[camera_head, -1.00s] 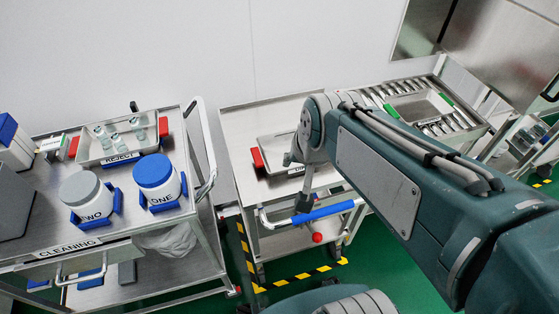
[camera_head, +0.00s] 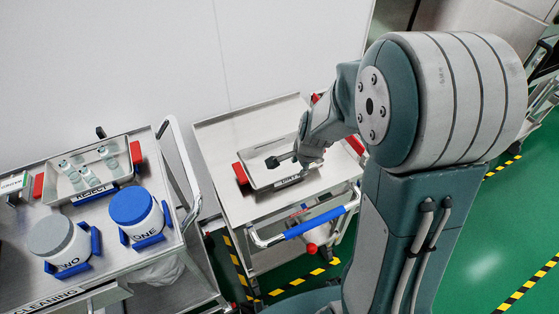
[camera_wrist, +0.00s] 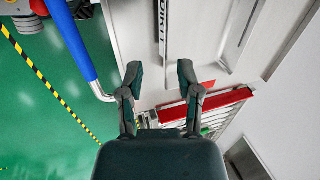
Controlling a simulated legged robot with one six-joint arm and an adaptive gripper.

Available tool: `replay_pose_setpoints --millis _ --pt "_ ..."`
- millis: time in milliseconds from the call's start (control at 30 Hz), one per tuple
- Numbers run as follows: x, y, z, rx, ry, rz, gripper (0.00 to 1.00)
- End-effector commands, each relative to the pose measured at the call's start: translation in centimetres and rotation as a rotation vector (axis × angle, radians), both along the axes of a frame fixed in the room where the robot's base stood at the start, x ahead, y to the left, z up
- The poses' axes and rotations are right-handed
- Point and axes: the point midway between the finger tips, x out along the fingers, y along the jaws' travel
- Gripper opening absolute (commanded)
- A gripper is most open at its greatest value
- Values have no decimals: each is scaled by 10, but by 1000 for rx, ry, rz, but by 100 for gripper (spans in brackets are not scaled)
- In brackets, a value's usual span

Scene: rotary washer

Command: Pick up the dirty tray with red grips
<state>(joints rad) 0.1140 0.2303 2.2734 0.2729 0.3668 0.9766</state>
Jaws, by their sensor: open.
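The dirty tray (camera_head: 268,153) is a shallow metal tray lying flat on the middle cart, with a red grip (camera_head: 240,173) at its left end and a "DIRTY" label on its front edge. Red also shows near its right end (camera_head: 355,146), partly behind my arm. My gripper (camera_wrist: 160,76) is open and empty, above the tray's right part in the head view. In the wrist view the fingers are apart, with the label (camera_wrist: 163,28) ahead of them and a red piece (camera_wrist: 196,84) behind the right finger. I cannot tell whether they touch the tray.
The middle cart (camera_head: 215,135) has a blue handle (camera_head: 315,223) in front. The left cart holds a reject tray (camera_head: 60,187) with bottles, a blue-lidded jar (camera_head: 135,212) and a grey-lidded jar (camera_head: 57,245). A wall is behind; green floor lies at right.

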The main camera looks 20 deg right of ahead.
Motion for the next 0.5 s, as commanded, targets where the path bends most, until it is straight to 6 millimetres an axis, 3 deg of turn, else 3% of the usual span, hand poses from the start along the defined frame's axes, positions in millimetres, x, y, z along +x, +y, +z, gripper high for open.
replay_pose_setpoints --millis 500 --pt "17 3 -54 3 3 -12 45"
